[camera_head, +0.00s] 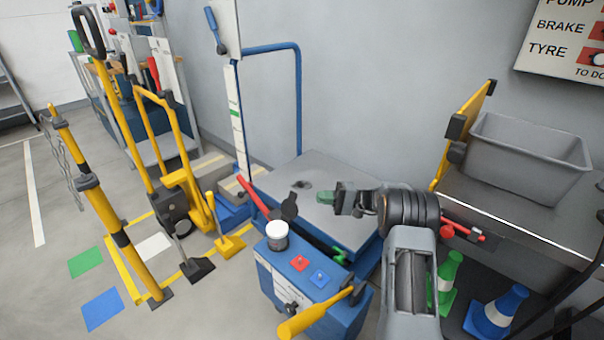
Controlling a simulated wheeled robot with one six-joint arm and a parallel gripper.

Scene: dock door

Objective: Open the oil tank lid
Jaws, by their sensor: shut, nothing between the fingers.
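A blue unit (345,318) stands in the middle, with a flat grey top plate (325,230) behind its front block. A dark cylinder with a white cap (277,229) stands upright on the front block. A black rounded piece (289,207) is just behind it, beside a red lever (258,197). I cannot tell for certain which of these is the oil tank lid. My gripper (325,198) reaches in from the right over the grey plate, pointing left.
A yellow handle (315,317) sticks out at the unit's front. A blue bent pipe (299,100) rises behind it. Yellow posts and a yellow hand truck (180,185) stand left. A grey bin (525,160) on a bench and cones (497,315) are right.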

